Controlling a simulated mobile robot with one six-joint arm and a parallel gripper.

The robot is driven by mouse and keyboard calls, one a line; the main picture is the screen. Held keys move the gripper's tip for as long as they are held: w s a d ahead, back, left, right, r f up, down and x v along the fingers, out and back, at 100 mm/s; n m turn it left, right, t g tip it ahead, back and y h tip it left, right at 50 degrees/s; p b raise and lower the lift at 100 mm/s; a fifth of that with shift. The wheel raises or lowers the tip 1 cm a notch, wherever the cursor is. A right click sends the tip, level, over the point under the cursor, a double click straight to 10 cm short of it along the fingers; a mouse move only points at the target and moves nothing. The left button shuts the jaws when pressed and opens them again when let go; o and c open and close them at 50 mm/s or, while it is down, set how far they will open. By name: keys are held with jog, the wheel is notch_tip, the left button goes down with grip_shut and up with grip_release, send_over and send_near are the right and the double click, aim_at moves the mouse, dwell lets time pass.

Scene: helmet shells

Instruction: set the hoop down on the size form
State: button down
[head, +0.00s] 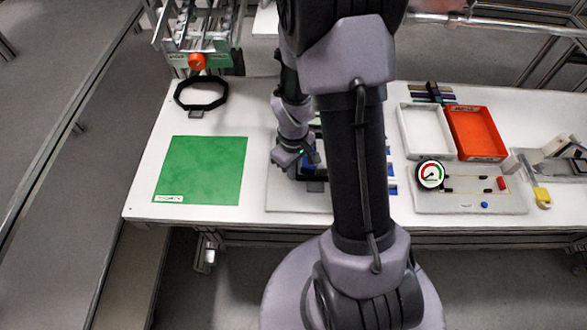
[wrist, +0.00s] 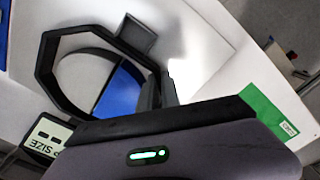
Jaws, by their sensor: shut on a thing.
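My gripper (wrist: 158,92) is shut on the rim of a black eight-sided hoop (wrist: 47,62), near the hoop's right corner in the wrist view. The hoop has a square tab (wrist: 137,35) on its outer side. Inside its outline shows a round form, part grey and part blue (wrist: 121,93), which looks like the size form. I cannot tell whether the hoop touches it or hangs above it. In the head view my gripper (head: 302,168) is low over a grey board (head: 285,197); my arm hides most of the board and the form.
Another black eight-sided hoop (head: 178,98) lies at the table's back left. A green mat (head: 200,170) lies left of the board. A white tray (head: 425,130), a red tray (head: 476,132) and a gauge board (head: 470,203) are to the right. A "SIZE" label (wrist: 47,136) shows in the wrist view.

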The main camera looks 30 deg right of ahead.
jog(key=shift+f, duration=0.25)
jog(key=c, duration=1.5)
grip_release()
